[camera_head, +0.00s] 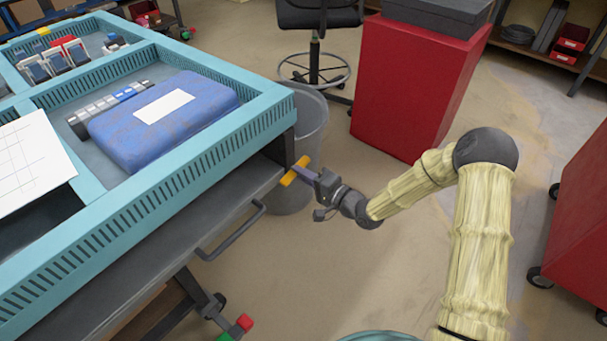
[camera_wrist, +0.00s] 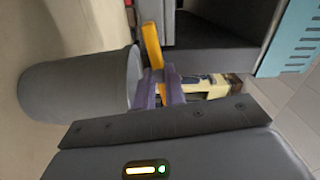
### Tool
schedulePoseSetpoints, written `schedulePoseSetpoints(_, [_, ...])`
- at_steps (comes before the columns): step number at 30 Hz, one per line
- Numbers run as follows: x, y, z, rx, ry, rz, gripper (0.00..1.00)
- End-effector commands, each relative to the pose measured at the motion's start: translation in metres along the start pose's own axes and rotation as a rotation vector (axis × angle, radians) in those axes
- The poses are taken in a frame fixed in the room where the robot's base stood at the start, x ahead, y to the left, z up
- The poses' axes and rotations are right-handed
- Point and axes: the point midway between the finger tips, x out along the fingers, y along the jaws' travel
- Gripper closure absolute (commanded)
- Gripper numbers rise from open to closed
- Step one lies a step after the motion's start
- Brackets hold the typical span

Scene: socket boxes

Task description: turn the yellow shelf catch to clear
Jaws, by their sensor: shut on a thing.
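The yellow shelf catch (camera_head: 287,179) is a short bar at the front right corner of the grey shelf under the teal-edged bench. In the head view it lies slanted, its upper end to the right. In the wrist view the catch (camera_wrist: 151,45) is a yellow bar standing nearly upright, tilted slightly, beside the dark shelf opening. My gripper (camera_head: 302,172) reaches it from the right. Its purple fingers (camera_wrist: 167,86) are shut on the catch, with a bit of yellow between them. The fingers hide part of the catch.
A grey bin (camera_head: 309,125) stands right behind the catch, close to my gripper. A grey handle (camera_head: 232,233) sticks out from the shelf front. The teal bench top (camera_head: 262,112) holds a blue case (camera_head: 190,128). A red cabinet (camera_head: 410,90) stands behind; open floor lies below my arm.

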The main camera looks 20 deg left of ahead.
Motion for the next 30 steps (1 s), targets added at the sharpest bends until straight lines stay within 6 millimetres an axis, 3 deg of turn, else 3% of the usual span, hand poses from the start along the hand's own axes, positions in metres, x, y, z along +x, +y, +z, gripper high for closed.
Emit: schedulePoseSetpoints(30, [-0.0007, 0.0022, 0.0013, -0.936, -0.003, 0.003, 1.00])
